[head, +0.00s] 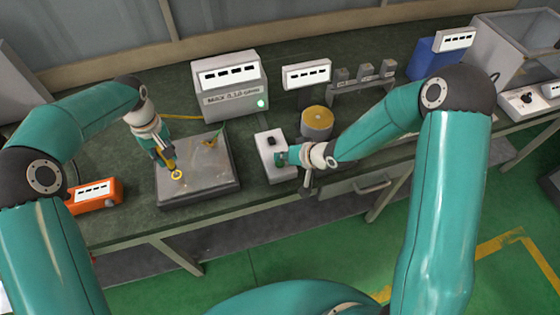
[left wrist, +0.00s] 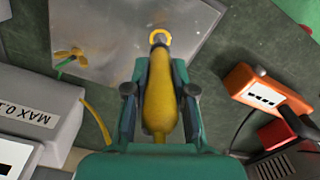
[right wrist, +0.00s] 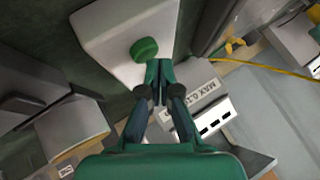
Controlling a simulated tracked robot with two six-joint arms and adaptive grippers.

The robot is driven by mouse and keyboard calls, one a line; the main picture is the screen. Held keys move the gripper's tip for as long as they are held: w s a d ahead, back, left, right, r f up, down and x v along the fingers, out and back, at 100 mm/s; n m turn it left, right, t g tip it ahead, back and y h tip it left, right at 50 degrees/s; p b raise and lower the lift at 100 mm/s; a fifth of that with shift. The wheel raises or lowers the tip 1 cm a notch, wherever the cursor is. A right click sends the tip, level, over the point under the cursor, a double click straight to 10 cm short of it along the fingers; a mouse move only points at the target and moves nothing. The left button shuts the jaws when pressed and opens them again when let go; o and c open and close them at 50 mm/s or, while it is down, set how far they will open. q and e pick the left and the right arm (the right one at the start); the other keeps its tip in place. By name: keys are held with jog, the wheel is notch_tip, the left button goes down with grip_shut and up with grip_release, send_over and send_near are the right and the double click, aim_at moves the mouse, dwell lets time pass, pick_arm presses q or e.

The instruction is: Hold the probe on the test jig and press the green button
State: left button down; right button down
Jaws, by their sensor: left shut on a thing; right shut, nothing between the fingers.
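The yellow probe (left wrist: 160,100) is held between the fingers of my left gripper (head: 163,153), its tip pointing down at a yellow ring (head: 176,174) on the test jig's metal plate (head: 205,184). In the left wrist view the tip is at the ring; I cannot tell whether it touches the plate. The green button (right wrist: 145,49) sits on a pale box (right wrist: 108,28). My right gripper (right wrist: 158,73) is shut and empty, its fingertips close beside the button in the right wrist view. Any contact is unclear. In the head view the gripper covers part of the box.
A grey meter (head: 234,104) with a lit green lamp (head: 261,104) stands behind the jig. A yellow clip (left wrist: 70,57) is on the jig plate. An orange device (head: 96,195) lies left of the jig. A tan-topped round object (head: 317,122) stands behind my right gripper.

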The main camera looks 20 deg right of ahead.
aim_at(282, 163)
pick_arm(q)
jog(key=shift+f, duration=0.1)
pick_arm(e)
jog(key=shift+f, duration=0.45)
dwell(0.5)
jog(key=shift+r, duration=0.9)
jog(key=shift+r, duration=2.5)
pick_arm(q)
jog(key=shift+w+r, duration=0.1)
jog(key=shift+r, duration=3.55)
